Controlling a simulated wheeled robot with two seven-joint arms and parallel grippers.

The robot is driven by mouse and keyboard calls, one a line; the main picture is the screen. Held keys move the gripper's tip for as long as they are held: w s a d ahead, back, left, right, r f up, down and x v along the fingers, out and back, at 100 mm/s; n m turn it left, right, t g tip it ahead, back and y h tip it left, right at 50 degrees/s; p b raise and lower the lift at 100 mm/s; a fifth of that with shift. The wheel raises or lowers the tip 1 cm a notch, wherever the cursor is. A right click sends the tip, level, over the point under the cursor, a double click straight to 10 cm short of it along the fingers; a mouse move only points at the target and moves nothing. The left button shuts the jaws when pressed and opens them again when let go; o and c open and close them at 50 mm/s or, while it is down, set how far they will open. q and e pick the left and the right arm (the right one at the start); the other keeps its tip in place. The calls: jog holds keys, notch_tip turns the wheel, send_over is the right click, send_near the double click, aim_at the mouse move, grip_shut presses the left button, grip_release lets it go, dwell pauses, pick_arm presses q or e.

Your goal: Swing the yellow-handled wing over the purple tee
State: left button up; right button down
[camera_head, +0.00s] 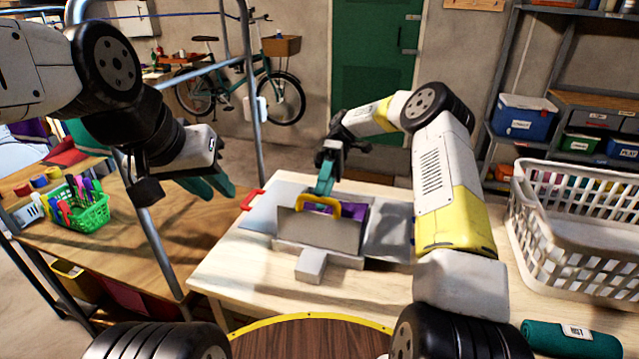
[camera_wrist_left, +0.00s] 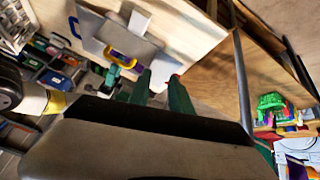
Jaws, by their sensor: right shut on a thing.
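The grey folding board lies on the pale wooden table. Its yellow-handled wing (camera_head: 318,232) stands raised and tilted at the near side, with the yellow handle (camera_head: 318,202) on its upper edge. The handle also shows in the left wrist view (camera_wrist_left: 121,60). The purple tee (camera_head: 354,211) shows only partly behind this wing; the rest is hidden. My right gripper (camera_head: 325,188) reaches in from the far side and is shut on the yellow handle. My left gripper (camera_head: 208,187) is open and empty, left of the board; its parted fingers show in the left wrist view (camera_wrist_left: 161,88).
A red handle (camera_head: 252,199) marks the board's left wing. A white laundry basket (camera_head: 570,240) stands at the right, near a rolled teal towel (camera_head: 570,338). A metal post (camera_head: 150,225) rises beside my left arm. A green basket (camera_head: 92,212) holds markers at the left.

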pick_arm(q)
jog(key=c, duration=0.3)
jog(key=shift+w+d+m, duration=0.15)
jog(key=shift+m, duration=0.15)
grip_shut()
jog(key=w+d+m+g+y, duration=0.15)
jog(key=w+d+m, duration=0.25)
jog(key=d+m, duration=0.45)
jog(key=w+d+m+g, duration=0.25)
jog(key=d+m, duration=0.25)
jog(key=m, duration=0.7)
jog(key=w+d+f, duration=0.2)
jog(key=w+f, duration=0.4)
jog(key=f, duration=0.5)
jog(key=shift+w+d, duration=0.2)
jog(key=shift+d, duration=0.05)
